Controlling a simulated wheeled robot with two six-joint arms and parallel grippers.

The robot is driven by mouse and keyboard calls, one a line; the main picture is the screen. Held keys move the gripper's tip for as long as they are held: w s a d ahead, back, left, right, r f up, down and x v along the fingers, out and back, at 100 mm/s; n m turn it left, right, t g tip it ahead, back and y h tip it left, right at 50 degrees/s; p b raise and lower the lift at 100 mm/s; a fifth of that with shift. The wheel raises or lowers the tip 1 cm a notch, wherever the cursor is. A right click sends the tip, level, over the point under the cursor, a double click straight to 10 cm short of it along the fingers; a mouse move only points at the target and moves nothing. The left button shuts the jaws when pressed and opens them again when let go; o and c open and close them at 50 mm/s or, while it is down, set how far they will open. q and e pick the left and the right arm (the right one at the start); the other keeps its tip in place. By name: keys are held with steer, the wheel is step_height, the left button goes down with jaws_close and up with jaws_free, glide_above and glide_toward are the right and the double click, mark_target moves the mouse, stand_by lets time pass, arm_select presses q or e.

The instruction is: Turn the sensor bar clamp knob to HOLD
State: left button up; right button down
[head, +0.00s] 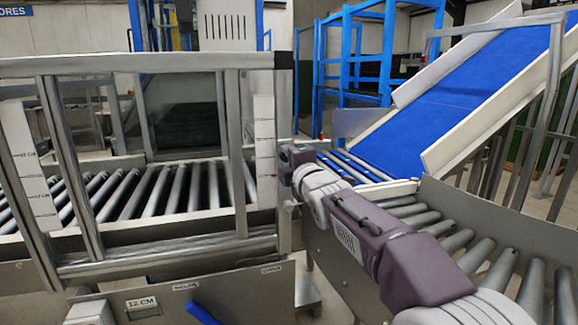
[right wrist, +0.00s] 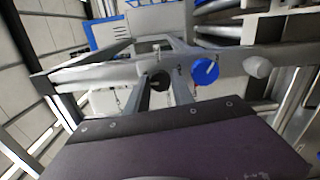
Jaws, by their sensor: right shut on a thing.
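My right gripper (right wrist: 160,86) is shut on a small dark knob (right wrist: 157,77), which shows between its fingertips against a grey metal rail in the right wrist view. I cannot read which way this knob points. A blue knob (right wrist: 205,71) sits just right of the fingers, and a grey oval knob (right wrist: 257,67) farther right. In the head view my right gripper (head: 287,178) is at the right post of the metal frame, and its wrist hides the held knob. The label (head: 272,268) below is too small to read. My left gripper is not in view.
The metal frame (head: 150,62) stands over a roller conveyor (head: 160,190). White scale plates (head: 264,150) stand at its sides. A blue handle (head: 203,312) and a "12 CM" card (head: 142,303) are at the front. A blue belt (head: 440,105) slopes up at the right.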

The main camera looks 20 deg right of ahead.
steer(key=shift+n, duration=0.4)
steer(key=c, duration=1.1)
jaws_free()
steer(key=s, duration=0.9)
steer(key=shift+d, duration=0.15)
